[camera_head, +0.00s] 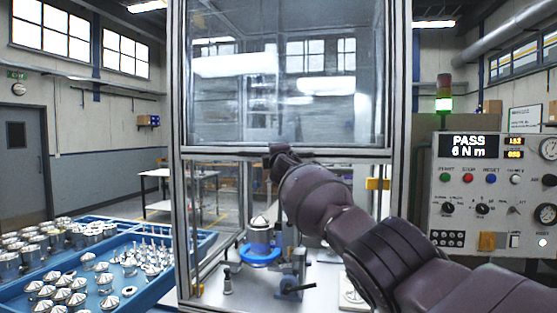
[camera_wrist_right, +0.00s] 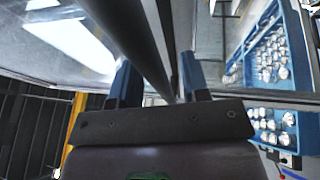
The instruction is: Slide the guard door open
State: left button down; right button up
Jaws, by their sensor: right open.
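The guard door (camera_head: 285,75) is a clear reflective panel in a metal frame, at the top of the head view. Its dark bottom rail (camera_head: 220,154) lies about mid-height of the guard frame, and the space below it looks open. My right arm reaches up to this rail, and the right gripper (camera_wrist_right: 158,78) is at it. In the right wrist view its two blue fingers are apart, with a long dark bar (camera_wrist_right: 140,40) running between them. I cannot tell whether they touch the bar. In the head view the fingertips are hidden. My left gripper is not in view.
Inside the guard, a housing with a conical top (camera_head: 260,232) sits on a blue fixture (camera_head: 260,255) beside a clamp (camera_head: 293,275). Blue trays of metal parts (camera_head: 170,272) stand left. A control panel (camera_head: 485,190) reading PASS and a lit green stack light (camera_head: 444,104) are right.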

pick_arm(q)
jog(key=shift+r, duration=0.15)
pick_arm(e)
jog(key=shift+s+d, duration=0.1)
jog(key=shift+s, duration=0.05)
jog(key=shift+s+p, duration=0.15)
jog(key=shift+p, duration=0.15)
pick_arm(q)
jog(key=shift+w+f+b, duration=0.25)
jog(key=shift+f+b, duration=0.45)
jog(key=shift+b, duration=0.55)
pick_arm(e)
jog(key=a+v, duration=0.1)
jog(key=v, duration=0.9)
jog(key=shift+d, duration=0.4)
jog(key=shift+s, duration=0.1)
